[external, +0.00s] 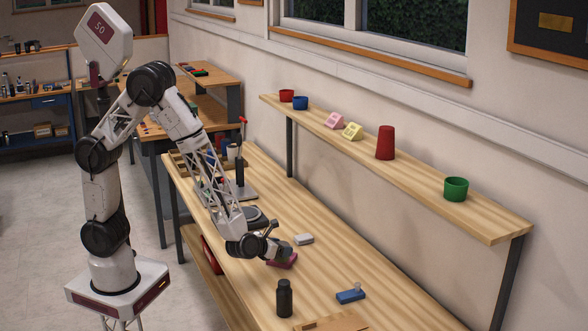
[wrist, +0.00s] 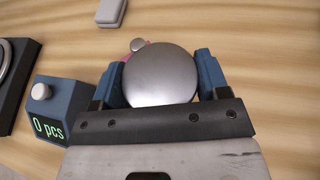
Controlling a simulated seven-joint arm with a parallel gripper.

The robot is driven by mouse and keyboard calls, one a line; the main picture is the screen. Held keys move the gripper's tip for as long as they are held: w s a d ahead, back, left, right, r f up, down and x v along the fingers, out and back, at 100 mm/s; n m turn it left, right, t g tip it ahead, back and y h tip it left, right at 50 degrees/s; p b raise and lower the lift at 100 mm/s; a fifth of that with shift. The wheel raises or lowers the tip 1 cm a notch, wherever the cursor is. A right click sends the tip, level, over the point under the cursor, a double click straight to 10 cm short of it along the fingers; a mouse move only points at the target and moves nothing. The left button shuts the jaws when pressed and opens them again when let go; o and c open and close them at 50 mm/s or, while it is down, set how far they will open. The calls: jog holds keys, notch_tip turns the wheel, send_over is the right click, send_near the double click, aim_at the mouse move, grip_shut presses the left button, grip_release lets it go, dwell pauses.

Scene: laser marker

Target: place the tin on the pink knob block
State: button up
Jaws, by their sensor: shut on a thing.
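My gripper (wrist: 158,78) is shut on a round silver tin (wrist: 160,74), with a blue finger on either side of it. The pink knob block shows in the wrist view as a pink sliver with a grey knob (wrist: 137,44) just beyond the tin. The tin hides most of the block, and I cannot tell whether they touch. In the external view my gripper (external: 277,250) is low over the bench, right by the dark pink block (external: 284,262). The tin is not clearly visible there.
A grey block (external: 304,239) lies beyond the gripper. A blue knob block (external: 350,296) and a dark bottle (external: 284,298) stand nearer the front. A blue display box (wrist: 42,106) reading "0 pcs" is close on the left. The bench right of the gripper is mostly clear.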

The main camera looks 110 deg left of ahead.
jog(key=shift+s, duration=0.1)
jog(key=s+d+r, duration=0.1)
jog(key=s, duration=0.8)
jog(key=s+d+r+m+t, duration=0.1)
jog(key=s+d, duration=0.1)
jog(key=s, duration=0.7)
jog(key=shift+s+r, duration=0.25)
jog(key=shift+w, duration=0.1)
jog(key=w+a, duration=0.2)
jog(key=w, duration=0.3)
jog(key=w+a+f, duration=0.1)
jog(key=w+a, duration=0.1)
jog(key=w, duration=0.2)
jog(key=w+a, duration=0.2)
jog(key=w, duration=0.3)
jog(key=shift+w+a+f, duration=0.1)
jog(key=shift+w+f, duration=0.15)
jog(key=shift+w, duration=0.05)
jog(key=shift+f, duration=0.1)
jog(key=shift+f, duration=1.65)
jog(key=shift+f, duration=0.1)
